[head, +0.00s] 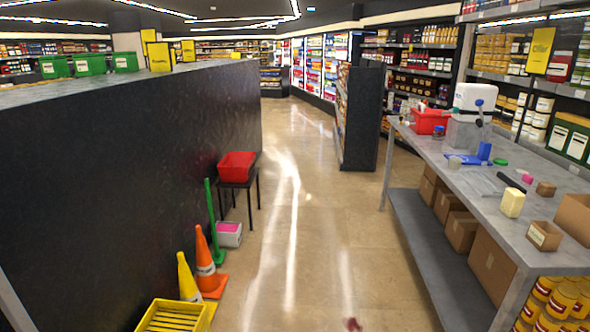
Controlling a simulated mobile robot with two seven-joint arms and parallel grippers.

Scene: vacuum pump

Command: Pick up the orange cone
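An orange cone (205,262) with a pale band stands upright on the floor at the lower left, close to the dark wall. A yellow cone (187,278) stands just in front of it and to its left, and the two bases appear to overlap in the picture. Neither of my grippers shows in the head view, so nothing is seen touching the orange cone.
A yellow crate (172,318) lies in front of the cones. A green pole (213,222), a grey bin (229,234) and a red basket on a stool (237,166) stand behind. A long grey table (465,190) runs along the right. The middle aisle floor (300,250) is mostly clear.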

